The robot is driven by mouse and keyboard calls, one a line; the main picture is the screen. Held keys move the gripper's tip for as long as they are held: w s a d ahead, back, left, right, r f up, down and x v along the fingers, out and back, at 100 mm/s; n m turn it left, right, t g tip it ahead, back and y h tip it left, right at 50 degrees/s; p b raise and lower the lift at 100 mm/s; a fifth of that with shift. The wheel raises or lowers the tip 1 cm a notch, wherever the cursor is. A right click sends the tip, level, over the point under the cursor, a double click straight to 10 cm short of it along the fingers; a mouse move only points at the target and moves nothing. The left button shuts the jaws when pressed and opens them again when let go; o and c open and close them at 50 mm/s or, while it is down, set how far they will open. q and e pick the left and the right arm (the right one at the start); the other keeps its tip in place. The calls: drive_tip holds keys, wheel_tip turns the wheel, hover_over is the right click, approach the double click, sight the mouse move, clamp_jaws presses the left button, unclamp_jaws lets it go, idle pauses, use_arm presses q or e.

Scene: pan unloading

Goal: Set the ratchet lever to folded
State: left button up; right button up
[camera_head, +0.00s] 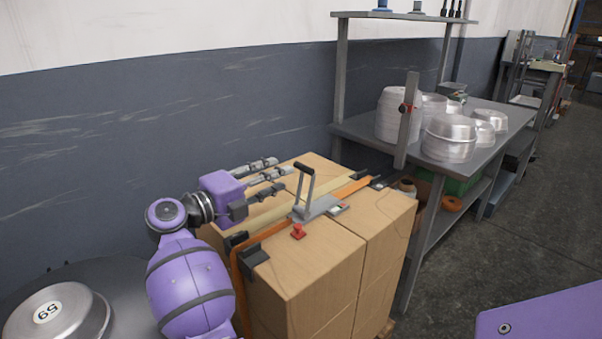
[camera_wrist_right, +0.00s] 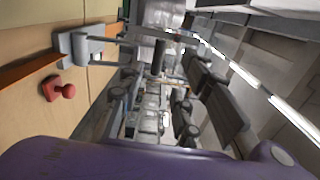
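The ratchet lever (camera_head: 304,181) stands up from its grey ratchet base (camera_head: 318,208) on an orange strap (camera_head: 262,236) over the cartons. Its dark handle bar is at the top. In the right wrist view the lever (camera_wrist_right: 128,41) reaches sideways from its base to the dark handle (camera_wrist_right: 158,58). My right gripper (camera_head: 283,166) is level with the upper lever, just left of it, with its fingers apart and nothing held. In the wrist view the handle appears between the fingers (camera_wrist_right: 158,88); contact cannot be made out. My left gripper is not in view.
A red knob (camera_head: 298,231) sits on the carton (camera_head: 302,265) before the ratchet; it also shows in the wrist view (camera_wrist_right: 58,88). A metal bench (camera_head: 432,183) with stacked pans (camera_head: 450,140) stands behind right. A wall (camera_head: 120,125) closes the left side.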

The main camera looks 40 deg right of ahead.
sight(302, 169)
drive_tip(key=shift+g, duration=0.3)
drive_tip(key=d, duration=0.7)
drive_tip(key=shift+d+f+b, duration=0.25)
drive_tip(key=shift+d+b, duration=0.05)
drive_tip(key=shift+d, duration=0.1)
clamp_jaws()
